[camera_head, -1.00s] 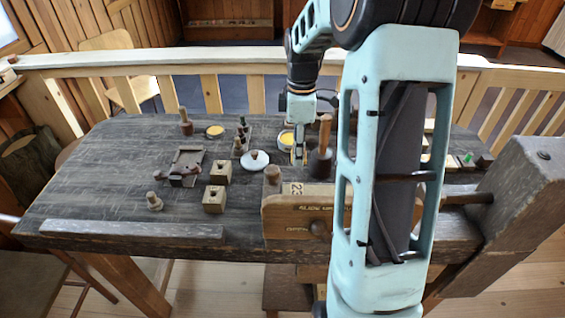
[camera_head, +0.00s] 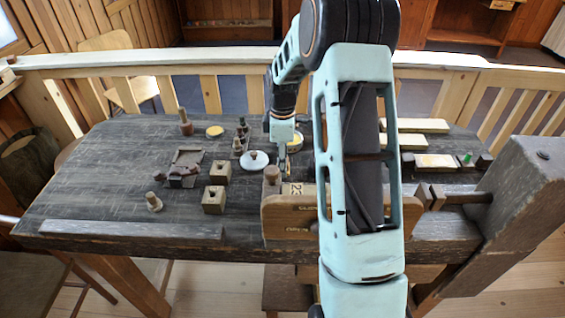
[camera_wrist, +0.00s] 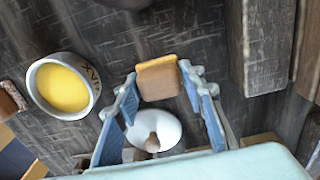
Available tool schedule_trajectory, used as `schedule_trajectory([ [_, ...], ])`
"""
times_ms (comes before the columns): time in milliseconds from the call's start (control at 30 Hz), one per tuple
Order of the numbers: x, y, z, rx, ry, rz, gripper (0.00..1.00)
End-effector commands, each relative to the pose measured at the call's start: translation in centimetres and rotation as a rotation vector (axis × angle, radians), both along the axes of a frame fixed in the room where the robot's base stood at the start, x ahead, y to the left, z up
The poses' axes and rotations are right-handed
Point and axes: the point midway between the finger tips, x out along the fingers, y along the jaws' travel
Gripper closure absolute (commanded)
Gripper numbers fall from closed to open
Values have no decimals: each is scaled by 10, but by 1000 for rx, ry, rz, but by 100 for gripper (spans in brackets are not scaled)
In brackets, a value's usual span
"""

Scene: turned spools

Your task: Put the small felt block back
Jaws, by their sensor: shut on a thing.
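The small felt block (camera_wrist: 158,84), brown wood with a yellow edge, sits between the fingertips of my gripper (camera_wrist: 158,74) in the wrist view. My gripper is shut on it, above the dark bench top. In the head view my gripper (camera_head: 282,168) hangs over the bench, just right of a white knobbed lid (camera_head: 254,161); the block cannot be made out there. The lid also shows in the wrist view (camera_wrist: 170,131), below the block. A round tin with yellow wax (camera_wrist: 62,88) stands left of the block, partly hidden in the head view (camera_head: 296,142).
Two holed wooden blocks (camera_head: 214,199) and a brown tool plate (camera_head: 186,162) lie left of my gripper. A wooden vise jaw (camera_head: 290,215) stands at the front edge. Pale-topped bars (camera_head: 435,161) lie at right.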

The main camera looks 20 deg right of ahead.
Motion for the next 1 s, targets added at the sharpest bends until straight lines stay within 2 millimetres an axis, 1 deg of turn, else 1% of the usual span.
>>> schedule_trajectory([
  [200,0,0,-4,0,1,0,82],
  [233,0,0,-4,0,1,0,62],
  [367,0,0,-3,0,1,0,48],
  [400,0,0,-3,0,1,0,46],
  [633,0,0,-3,0,1,0,46],
  [767,0,0,4,1,-1,0,46],
  [867,1,0,19,0,-3,-1,46],
  [1000,1,0,50,-1,-5,-1,46],
])
